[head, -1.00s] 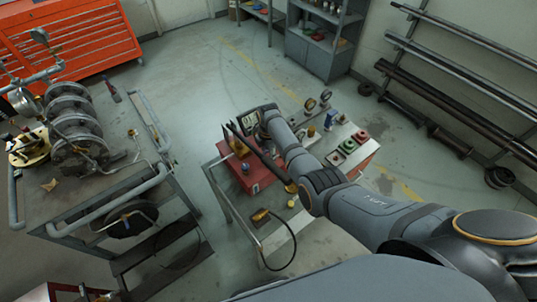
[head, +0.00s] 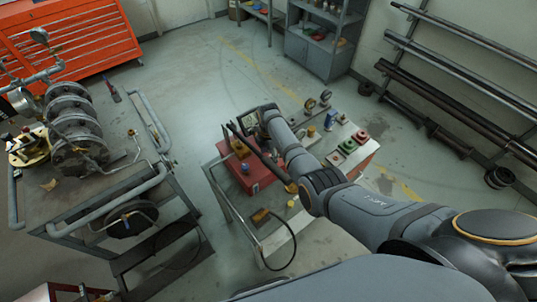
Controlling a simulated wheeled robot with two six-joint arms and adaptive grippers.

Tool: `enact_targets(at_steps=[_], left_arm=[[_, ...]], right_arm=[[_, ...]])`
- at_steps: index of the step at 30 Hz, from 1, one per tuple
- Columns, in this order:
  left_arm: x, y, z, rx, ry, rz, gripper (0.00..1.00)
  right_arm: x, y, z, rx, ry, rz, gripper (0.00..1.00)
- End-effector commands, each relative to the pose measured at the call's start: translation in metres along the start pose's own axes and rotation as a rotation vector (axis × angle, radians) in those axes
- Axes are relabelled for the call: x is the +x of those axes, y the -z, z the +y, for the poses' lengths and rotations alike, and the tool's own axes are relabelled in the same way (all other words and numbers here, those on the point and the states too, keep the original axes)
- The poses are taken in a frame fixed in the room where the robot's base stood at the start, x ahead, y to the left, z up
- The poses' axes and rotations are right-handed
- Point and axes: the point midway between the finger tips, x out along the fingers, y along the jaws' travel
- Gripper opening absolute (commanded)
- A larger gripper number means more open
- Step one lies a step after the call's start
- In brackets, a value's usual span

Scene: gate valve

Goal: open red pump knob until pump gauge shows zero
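A red box-shaped unit (head: 246,178), which looks like the pump, sits on the cart with brass-coloured fittings (head: 238,147) on top. A long dark bar crosses above it; I cannot tell whether it is a lever or part of my gripper. My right arm reaches in from the right, and my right gripper (head: 246,124) is over the back of the red unit. Its fingers are too small and overlapped to read. The red knob cannot be made out there. Two round gauges (head: 310,104) (head: 326,95) stand on the cart's far side, their readings illegible. My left gripper is out of view.
The cart (head: 229,205) also holds red and green square parts (head: 347,146), a blue can (head: 330,121) and a brass fitting with a black hose (head: 261,216). A left bench (head: 85,190) carries flanged pipework (head: 72,122). Open floor lies between bench and cart.

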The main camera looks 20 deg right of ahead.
Motion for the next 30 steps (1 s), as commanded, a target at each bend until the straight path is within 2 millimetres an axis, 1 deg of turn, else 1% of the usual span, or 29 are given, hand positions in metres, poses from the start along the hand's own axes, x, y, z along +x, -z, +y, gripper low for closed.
enact_targets(at_steps=[5, 8, 15, 18, 21, 25, 30], left_arm=[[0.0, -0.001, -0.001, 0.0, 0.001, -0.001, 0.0], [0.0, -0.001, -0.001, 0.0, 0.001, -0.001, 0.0], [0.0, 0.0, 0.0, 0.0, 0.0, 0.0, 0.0], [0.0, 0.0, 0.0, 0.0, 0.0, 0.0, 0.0], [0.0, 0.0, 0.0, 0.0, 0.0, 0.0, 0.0], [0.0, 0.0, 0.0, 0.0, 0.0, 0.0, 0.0], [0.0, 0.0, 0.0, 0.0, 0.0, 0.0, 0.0]], right_arm=[[-0.003, 0.0, 0.0, 0.0, 0.0, 0.0, 0.57], [-0.017, 0.0, 0.001, 0.0, -0.003, 0.0, 0.57], [-0.075, 0.0, 0.001, 0.0, -0.005, -0.001, 0.57], [-0.096, 0.0, 0.001, 0.0, -0.003, -0.001, 0.57], [-0.11, 0.0, 0.001, 0.0, -0.002, -0.001, 0.57], [-0.119, 0.0, 0.0, 0.0, 0.0, 0.0, 0.57], [-0.12, 0.0, 0.0, 0.0, 0.001, 0.0, 0.57]])
